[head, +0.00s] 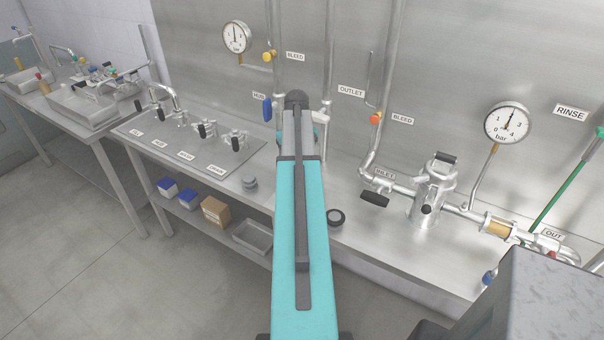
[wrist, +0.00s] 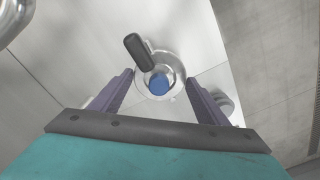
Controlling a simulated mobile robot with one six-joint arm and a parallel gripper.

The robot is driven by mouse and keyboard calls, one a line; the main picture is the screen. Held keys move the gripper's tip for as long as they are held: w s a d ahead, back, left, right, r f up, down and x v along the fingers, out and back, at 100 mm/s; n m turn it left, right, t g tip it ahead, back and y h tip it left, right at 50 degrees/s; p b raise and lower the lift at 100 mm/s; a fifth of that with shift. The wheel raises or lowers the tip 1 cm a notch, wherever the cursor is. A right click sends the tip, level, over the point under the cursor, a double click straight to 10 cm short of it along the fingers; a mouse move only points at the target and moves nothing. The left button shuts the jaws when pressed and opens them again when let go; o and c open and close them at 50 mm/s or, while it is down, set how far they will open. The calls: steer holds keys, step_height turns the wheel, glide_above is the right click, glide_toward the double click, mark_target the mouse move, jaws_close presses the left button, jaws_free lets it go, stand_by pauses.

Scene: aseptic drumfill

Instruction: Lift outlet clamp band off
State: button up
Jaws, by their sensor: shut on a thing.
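In the wrist view, my gripper (wrist: 160,82) has its two purple fingers on either side of a round metal clamp band (wrist: 181,72) with a black handle (wrist: 138,52). The fingers are shut on the band. A blue round part (wrist: 159,84) shows inside its ring. I cannot tell whether the band is seated on a fitting or clear of it. In the head view, my teal arm hides the gripper and the band. The OUTLET label (head: 351,91) is on the wall panel just right of the arm's far end.
A metal filter housing (head: 431,190) with pipework stands on the bench to the right. A black ring (head: 336,217) lies near the bench's front edge, right of my arm. A small grey fitting (head: 249,182) sits left of it. A valve panel (head: 190,138) is farther left.

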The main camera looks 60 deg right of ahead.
steer(key=shift+r+p, duration=0.45)
steer(key=shift+r, duration=0.25)
stand_by(0.6)
steer(key=shift+r+p, duration=1.45)
steer(key=shift+r, duration=1)
steer(key=shift+r, duration=0.1)
